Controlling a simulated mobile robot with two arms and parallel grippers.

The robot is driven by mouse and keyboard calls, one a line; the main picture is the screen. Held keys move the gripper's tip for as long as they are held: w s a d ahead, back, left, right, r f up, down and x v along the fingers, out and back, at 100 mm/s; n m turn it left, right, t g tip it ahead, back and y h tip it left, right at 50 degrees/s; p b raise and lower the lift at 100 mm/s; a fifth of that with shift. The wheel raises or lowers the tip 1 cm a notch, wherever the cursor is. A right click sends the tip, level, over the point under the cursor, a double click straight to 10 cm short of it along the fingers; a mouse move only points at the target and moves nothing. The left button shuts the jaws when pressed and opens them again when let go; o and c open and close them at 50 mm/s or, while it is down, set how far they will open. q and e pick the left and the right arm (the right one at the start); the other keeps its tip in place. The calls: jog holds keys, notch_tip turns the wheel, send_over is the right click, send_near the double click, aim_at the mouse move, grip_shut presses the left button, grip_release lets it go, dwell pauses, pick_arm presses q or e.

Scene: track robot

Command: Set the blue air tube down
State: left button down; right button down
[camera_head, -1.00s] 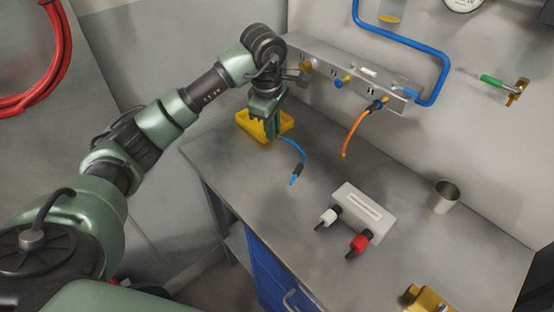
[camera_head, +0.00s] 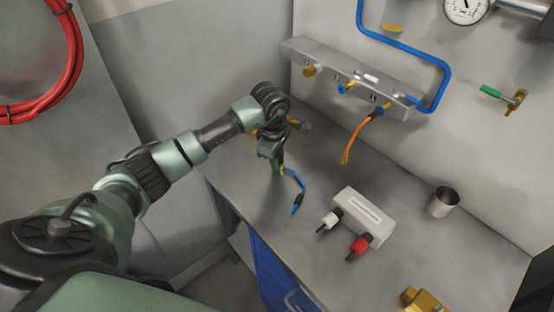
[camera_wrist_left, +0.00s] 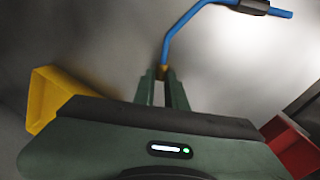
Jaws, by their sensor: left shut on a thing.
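The blue air tube (camera_head: 298,183) is a short curved blue hose with a dark fitting near its free end. My left gripper (camera_head: 277,166) is shut on its near end, at a brass-coloured fitting, over the back left part of the grey bench (camera_head: 330,255). In the left wrist view the tube (camera_wrist_left: 192,18) rises from between the two fingers (camera_wrist_left: 165,90) and bends right. I cannot tell whether the tube touches the bench. My right gripper is not in view.
A yellow bin (camera_wrist_left: 45,98) is left of the fingers in the wrist view. An orange tube (camera_head: 357,135) hangs from the metal manifold (camera_head: 335,75). A white block (camera_head: 362,215) with white and red connectors and a metal cup (camera_head: 444,201) stand to the right.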

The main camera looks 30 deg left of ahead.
pick_arm(q)
jog(key=shift+f, duration=0.2)
jog(key=c, duration=1.5)
grip_release()
jog(key=shift+r, duration=0.1)
jog(key=shift+o, duration=0.2)
jog(key=shift+r, duration=0.45)
notch_tip(320, 180, up, 11)
jog(key=s+b, duration=0.2)
jog(key=b, duration=0.1)
jog(key=shift+r, duration=0.1)
